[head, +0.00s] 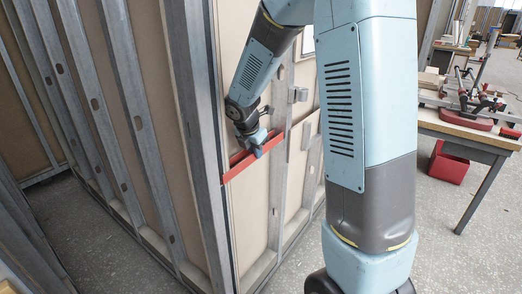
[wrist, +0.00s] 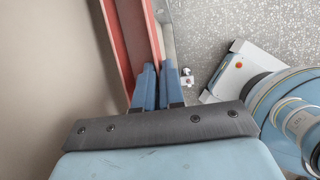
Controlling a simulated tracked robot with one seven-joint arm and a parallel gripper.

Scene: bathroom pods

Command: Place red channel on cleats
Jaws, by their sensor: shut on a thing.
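The red channel (head: 236,169) is a long red bar lying across the metal studs of the panelled wall in the head view. My gripper (head: 257,146) is at the middle of its length, shut on it. In the wrist view the channel (wrist: 118,42) runs away from me between and beside the blue fingers of my gripper (wrist: 160,72), close along the beige panel. A small grey bracket (head: 298,94) is on a stud above and right of the channel; I cannot tell if it is a cleat. Whether anything supports the channel from behind is hidden.
Metal studs (head: 130,90) and beige panels form the wall corner at left. A workbench (head: 470,127) with clamps and a red bin (head: 449,163) stand at right. Grey speckled floor (head: 460,255) is open at lower right. My own arm covers the middle.

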